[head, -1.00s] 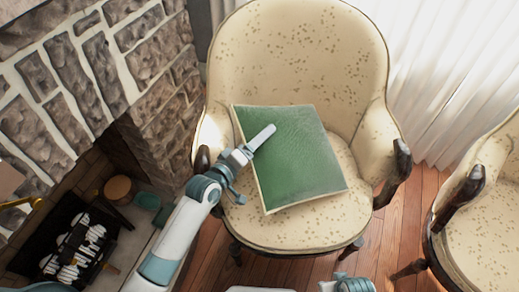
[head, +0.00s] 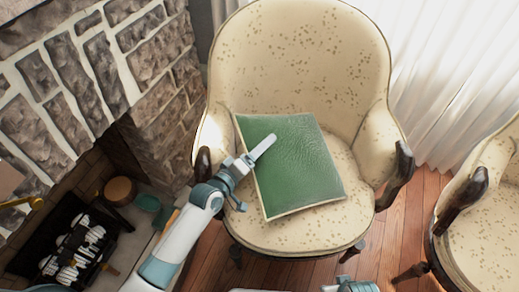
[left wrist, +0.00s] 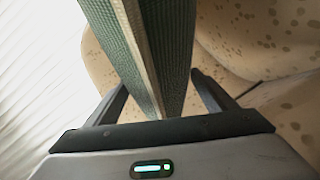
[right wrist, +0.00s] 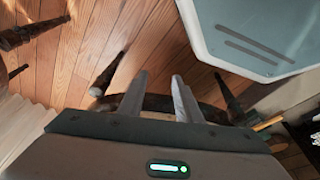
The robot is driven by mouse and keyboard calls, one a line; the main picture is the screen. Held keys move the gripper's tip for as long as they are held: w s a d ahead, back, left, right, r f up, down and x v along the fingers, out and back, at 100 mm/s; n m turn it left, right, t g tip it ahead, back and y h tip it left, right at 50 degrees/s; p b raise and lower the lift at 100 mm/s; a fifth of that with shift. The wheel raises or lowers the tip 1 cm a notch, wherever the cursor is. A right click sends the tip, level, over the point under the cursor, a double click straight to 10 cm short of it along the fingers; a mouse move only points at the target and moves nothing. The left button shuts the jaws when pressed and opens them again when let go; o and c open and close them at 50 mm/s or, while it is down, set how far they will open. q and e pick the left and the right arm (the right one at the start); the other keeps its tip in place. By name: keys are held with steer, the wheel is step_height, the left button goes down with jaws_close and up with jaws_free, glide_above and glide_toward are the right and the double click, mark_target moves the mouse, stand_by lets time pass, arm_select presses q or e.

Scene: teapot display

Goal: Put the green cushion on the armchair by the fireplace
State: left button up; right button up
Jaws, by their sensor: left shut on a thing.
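The green cushion (head: 290,165) with a pale edge is over the seat of the cream spotted armchair (head: 310,60) beside the stone fireplace. My left gripper (head: 258,160) is shut on the cushion's left edge, one finger lying across its upper face. In the left wrist view the cushion (left wrist: 140,50) stands between the two fingers, with the chair's upholstery behind. I cannot tell whether the cushion touches the seat. My right gripper (right wrist: 160,82) is open and empty above the wooden floor, with dark chair legs behind it.
The stone fireplace (head: 90,70) is at the left, with a log grate (head: 75,250) inside. A second cream armchair (head: 490,215) stands at the right. Wooden floor (head: 395,235) shows between the chairs. White curtains (head: 450,80) hang behind.

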arm_select(q)
steer(key=o, duration=1.9)
steer(key=shift+f, duration=0.1)
steer(key=shift+o, duration=0.4)
arm_select(e)
steer(key=shift+w+r, duration=0.3)
steer(key=shift+w, duration=0.05)
arm_select(q)
steer(key=shift+s, duration=0.15)
steer(key=v, duration=1.1)
steer(key=shift+s+a+r, duration=0.25)
steer(key=shift+s, duration=0.05)
arm_select(e)
steer(key=shift+f, duration=0.95)
steer(key=shift+s, duration=0.35)
